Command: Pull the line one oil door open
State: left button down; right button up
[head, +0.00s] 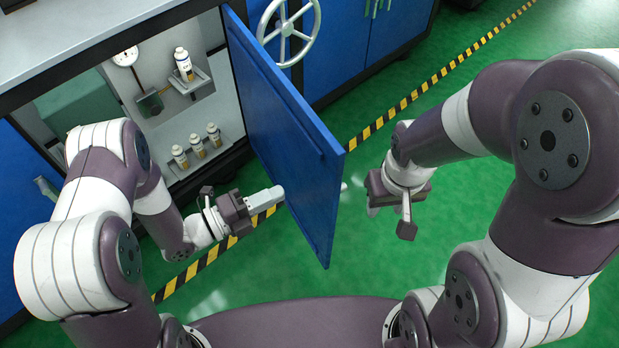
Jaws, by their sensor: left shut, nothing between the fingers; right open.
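The blue oil door (285,130) stands swung well out from its cabinet, in the middle of the head view. The cabinet opening behind it shows a grey interior with white bottles on shelves. My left gripper (280,194) is shut and empty, on the inner side of the door near its lower part; I cannot tell whether its tips touch the panel. My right gripper (372,208) is open on the outer side of the door, to its right and apart from it in the picture. The door's outer face and handle are mostly hidden.
One bottle (184,64) stands on an upper shelf and several on a lower shelf (214,158). A round gauge (125,57) is on the inner wall. A white handwheel (288,32) is behind the door. Yellow-black tape (420,90) crosses the open green floor.

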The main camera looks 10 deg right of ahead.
aim_at(321, 174)
pick_arm(q)
jog(key=b+x, duration=0.1)
jog(key=x, duration=0.8)
jog(key=shift+d, duration=0.1)
